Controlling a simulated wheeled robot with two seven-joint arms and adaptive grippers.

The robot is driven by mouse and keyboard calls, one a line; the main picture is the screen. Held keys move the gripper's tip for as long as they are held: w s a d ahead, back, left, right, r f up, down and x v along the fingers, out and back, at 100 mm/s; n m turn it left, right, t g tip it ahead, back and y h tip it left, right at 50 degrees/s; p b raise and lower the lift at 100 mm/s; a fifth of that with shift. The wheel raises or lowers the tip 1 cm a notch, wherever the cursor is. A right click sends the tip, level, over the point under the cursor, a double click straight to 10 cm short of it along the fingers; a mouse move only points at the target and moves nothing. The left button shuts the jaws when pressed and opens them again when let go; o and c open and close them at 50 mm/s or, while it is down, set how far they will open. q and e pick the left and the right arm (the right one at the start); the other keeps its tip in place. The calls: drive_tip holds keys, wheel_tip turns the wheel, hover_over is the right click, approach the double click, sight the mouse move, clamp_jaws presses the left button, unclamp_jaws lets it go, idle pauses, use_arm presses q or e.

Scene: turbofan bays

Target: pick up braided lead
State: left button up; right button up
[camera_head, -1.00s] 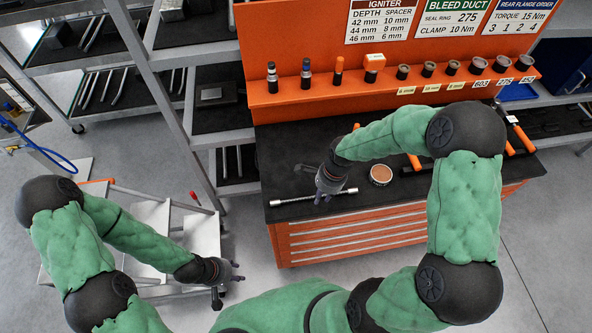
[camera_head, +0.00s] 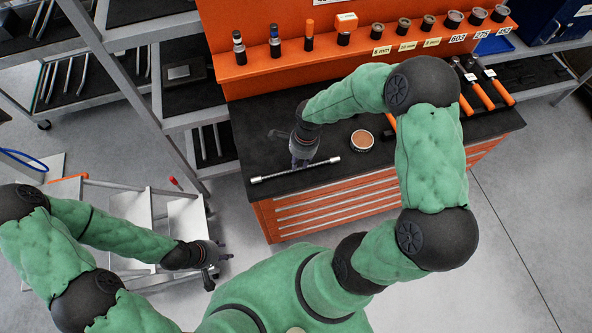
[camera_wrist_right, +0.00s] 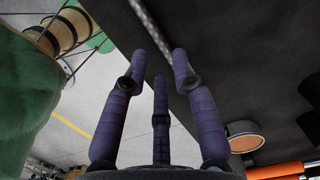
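The braided lead (camera_head: 322,163) is a thin silvery length lying straight along the front of the black bench top. In the right wrist view it (camera_wrist_right: 152,25) runs diagonally past the fingertips. My right gripper (camera_head: 300,162) points down over the middle of the lead and hides a little of it. In the right wrist view its three purple fingers (camera_wrist_right: 160,66) are spread, with nothing between them. The lead looks slightly beyond the tips; contact cannot be judged. My left gripper (camera_head: 221,256) is low at the left, away from the bench; its fingers are too small to read.
A round copper-faced tin (camera_head: 362,140) stands right of the lead, and it also shows in the right wrist view (camera_wrist_right: 245,142). Orange-handled tools (camera_head: 478,92) lie further right. An orange rack (camera_head: 372,45) with sockets backs the bench. A white step cart (camera_head: 187,222) stands left.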

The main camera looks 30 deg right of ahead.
sight(297, 170)
drive_tip(key=f+b, duration=0.1)
drive_tip(key=f, duration=0.1)
drive_tip(key=a+f+b, duration=0.1)
drive_tip(key=f, duration=0.1)
drive_tip(key=shift+f, duration=0.25)
clamp_jaws()
drive_tip(key=shift+r, duration=0.2)
